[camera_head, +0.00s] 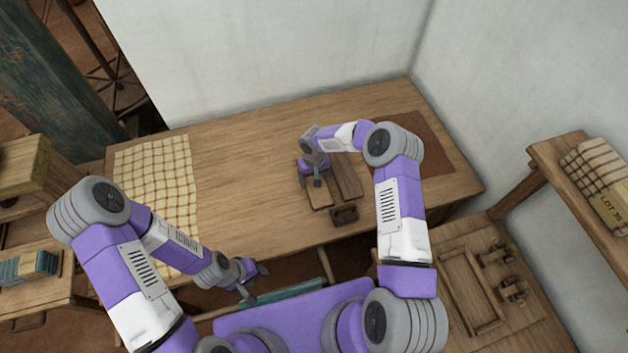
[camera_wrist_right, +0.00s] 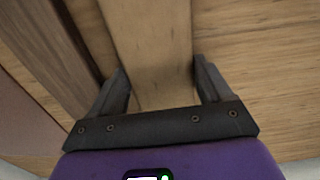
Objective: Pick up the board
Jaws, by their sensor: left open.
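A narrow light-brown wooden board (camera_head: 320,198) lies on the table beside a darker board (camera_head: 346,180). My right gripper (camera_head: 311,178) is over the light board. In the right wrist view the light board (camera_wrist_right: 152,45) runs between the two fingers of the right gripper (camera_wrist_right: 160,75), which stand wide apart on either side of it. Whether they touch its edges is unclear. The darker board (camera_wrist_right: 48,50) lies to the left there. My left gripper (camera_head: 252,281) is open and empty, low in front of the table's front edge.
A small dark wooden block (camera_head: 344,214) sits near the table's front edge. A checked cloth (camera_head: 155,180) covers the table's left end and a brown mat (camera_head: 425,140) lies at the right. A shelf (camera_head: 560,150) with folded cloth stands at the right wall. The table's middle is bare.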

